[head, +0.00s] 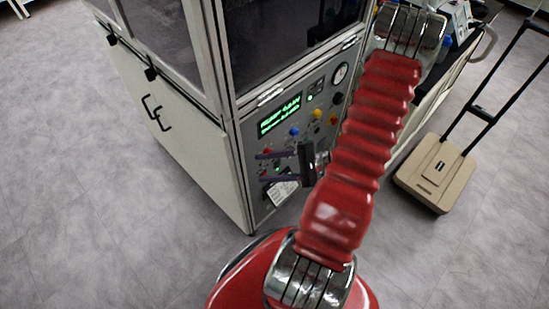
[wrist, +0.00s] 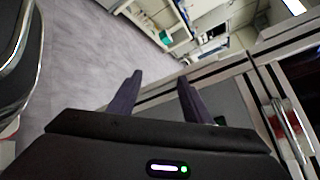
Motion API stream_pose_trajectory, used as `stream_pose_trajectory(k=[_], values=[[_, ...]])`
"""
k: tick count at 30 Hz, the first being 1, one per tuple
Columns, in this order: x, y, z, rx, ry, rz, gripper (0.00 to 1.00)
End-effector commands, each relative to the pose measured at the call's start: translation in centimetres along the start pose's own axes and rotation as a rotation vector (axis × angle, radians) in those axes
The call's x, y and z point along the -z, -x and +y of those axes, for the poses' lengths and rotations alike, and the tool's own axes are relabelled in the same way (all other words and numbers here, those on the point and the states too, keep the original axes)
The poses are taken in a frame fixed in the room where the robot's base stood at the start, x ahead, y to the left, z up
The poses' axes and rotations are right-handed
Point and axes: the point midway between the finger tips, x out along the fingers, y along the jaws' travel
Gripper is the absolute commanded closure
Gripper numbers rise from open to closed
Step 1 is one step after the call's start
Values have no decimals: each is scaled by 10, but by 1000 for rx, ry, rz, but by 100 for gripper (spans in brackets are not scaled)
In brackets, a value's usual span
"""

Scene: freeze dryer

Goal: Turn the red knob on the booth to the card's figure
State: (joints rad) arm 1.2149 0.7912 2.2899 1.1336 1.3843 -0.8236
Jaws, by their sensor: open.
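The booth (head: 238,148) stands in the middle of the head view, with a control panel on its right face. A small red knob (head: 267,151) shows at the panel's left, just by my upper finger; its setting is too small to read. A pale card (head: 283,191) with dark marks hangs low on the panel, partly covered; its figure is unreadable. My gripper (head: 260,167) is open and empty in front of the panel, its fingers pointing left. In the wrist view my open fingers (wrist: 160,76) have nothing between them, and no red knob shows there.
A lit green display (head: 279,116), a blue knob (head: 294,132), yellow knobs (head: 317,114) and a round gauge (head: 341,74) crowd the panel. Another reddish knob (head: 334,121) sits near my arm. A beige trolley (head: 437,172) stands at right. Floor at left is clear.

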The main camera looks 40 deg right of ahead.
Motion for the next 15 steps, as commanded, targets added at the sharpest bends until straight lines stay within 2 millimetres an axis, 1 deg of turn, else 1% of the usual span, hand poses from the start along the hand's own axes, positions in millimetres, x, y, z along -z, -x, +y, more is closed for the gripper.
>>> stream_pose_trajectory(k=[3, 8, 15], values=[[21, 14, 12, 121, -51, 51, 55], [48, 34, 29, 279, -106, 132, 55], [84, 65, 63, 506, -181, 272, 55]])
